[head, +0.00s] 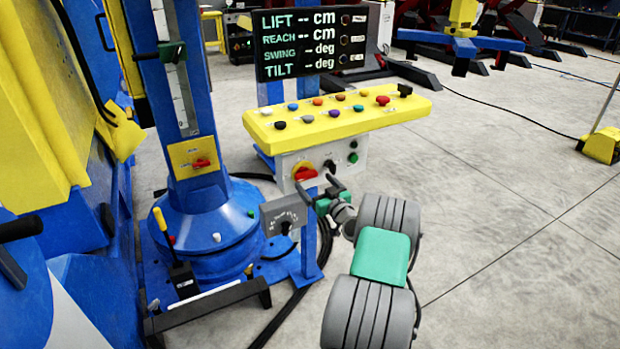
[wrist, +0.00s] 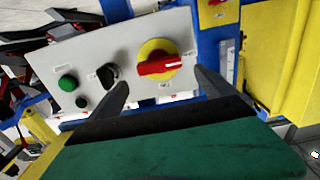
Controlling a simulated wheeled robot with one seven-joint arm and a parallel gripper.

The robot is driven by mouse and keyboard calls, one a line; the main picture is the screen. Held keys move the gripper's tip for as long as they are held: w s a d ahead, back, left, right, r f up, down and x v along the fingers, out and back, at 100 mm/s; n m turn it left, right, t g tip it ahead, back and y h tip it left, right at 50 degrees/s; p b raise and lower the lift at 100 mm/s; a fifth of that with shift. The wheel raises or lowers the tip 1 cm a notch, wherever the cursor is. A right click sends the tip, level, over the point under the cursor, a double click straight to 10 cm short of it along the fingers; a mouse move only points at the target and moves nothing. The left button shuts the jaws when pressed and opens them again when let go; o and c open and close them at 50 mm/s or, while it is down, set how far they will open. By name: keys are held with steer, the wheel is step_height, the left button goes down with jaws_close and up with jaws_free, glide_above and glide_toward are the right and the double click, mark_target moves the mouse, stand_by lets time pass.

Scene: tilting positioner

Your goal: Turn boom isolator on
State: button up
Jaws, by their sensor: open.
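A red rotary handle on a round yellow plate (head: 305,173) sits on the grey panel under the yellow console. In the wrist view the red handle (wrist: 157,67) lies nearly level, tilted slightly. Its label is too small to read. My gripper (head: 314,181) is open in front of the panel, and the wrist view shows its dark fingers (wrist: 161,79) spread either side of the handle; contact cannot be told. A second red handle (head: 201,163) sits on a yellow plate on the blue column. I cannot tell from the labels which is the boom isolator.
A black knob (wrist: 108,74) and green buttons (wrist: 67,83) are beside the handle on the panel. The yellow console (head: 345,117) with several coloured knobs juts out above. A grey lever box (head: 284,214) and a blue post (head: 309,235) stand close by my gripper.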

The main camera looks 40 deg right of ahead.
mark_target(308, 176)
steer(key=x, duration=0.4)
steer(key=shift+w, duration=0.2)
steer(key=shift+c, duration=0.5)
steer(key=c, duration=1.3)
